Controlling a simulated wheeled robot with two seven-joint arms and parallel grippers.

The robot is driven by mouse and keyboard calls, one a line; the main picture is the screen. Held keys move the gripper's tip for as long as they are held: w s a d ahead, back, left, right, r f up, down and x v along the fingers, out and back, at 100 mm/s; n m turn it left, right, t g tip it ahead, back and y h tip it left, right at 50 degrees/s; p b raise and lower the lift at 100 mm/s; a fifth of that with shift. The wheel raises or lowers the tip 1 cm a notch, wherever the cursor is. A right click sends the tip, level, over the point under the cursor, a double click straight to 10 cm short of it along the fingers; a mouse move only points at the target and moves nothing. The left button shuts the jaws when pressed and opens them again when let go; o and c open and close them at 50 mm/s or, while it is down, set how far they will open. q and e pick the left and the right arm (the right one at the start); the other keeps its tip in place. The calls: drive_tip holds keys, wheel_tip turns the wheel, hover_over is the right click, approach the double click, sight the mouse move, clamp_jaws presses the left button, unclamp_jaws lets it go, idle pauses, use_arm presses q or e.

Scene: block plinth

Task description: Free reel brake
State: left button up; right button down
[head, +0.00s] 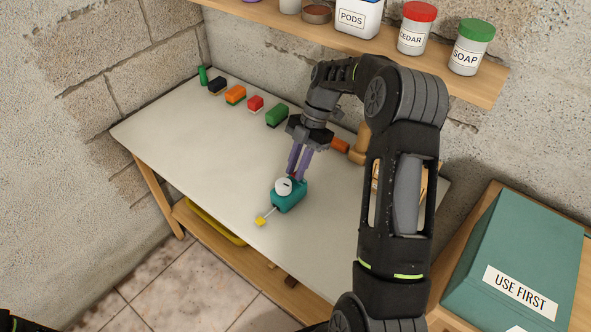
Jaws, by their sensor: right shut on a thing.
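A teal reel (289,198) with a white round knob (283,186) on it sits on the pale table. A thin rod runs from it to a yellow handle (261,221) near the table's front edge. My right gripper (297,175) reaches down from above with its purple fingers at the far side of the reel. It is shut on a part at the reel's top; a small dark red bit shows between the fingertips. Which part it holds is mostly hidden by the fingers. My left gripper is out of view.
Several coloured blocks, such as a green one (277,115) and an orange one (235,95), line the table's back edge. An orange cylinder (340,145) lies behind my right arm. A shelf (330,22) with jars hangs above. A teal box (520,255) stands right. The table's left front is clear.

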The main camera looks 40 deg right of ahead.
idle(0.3)
drive_tip(key=c, duration=1.3)
unclamp_jaws()
drive_tip(key=shift+r, duration=0.1)
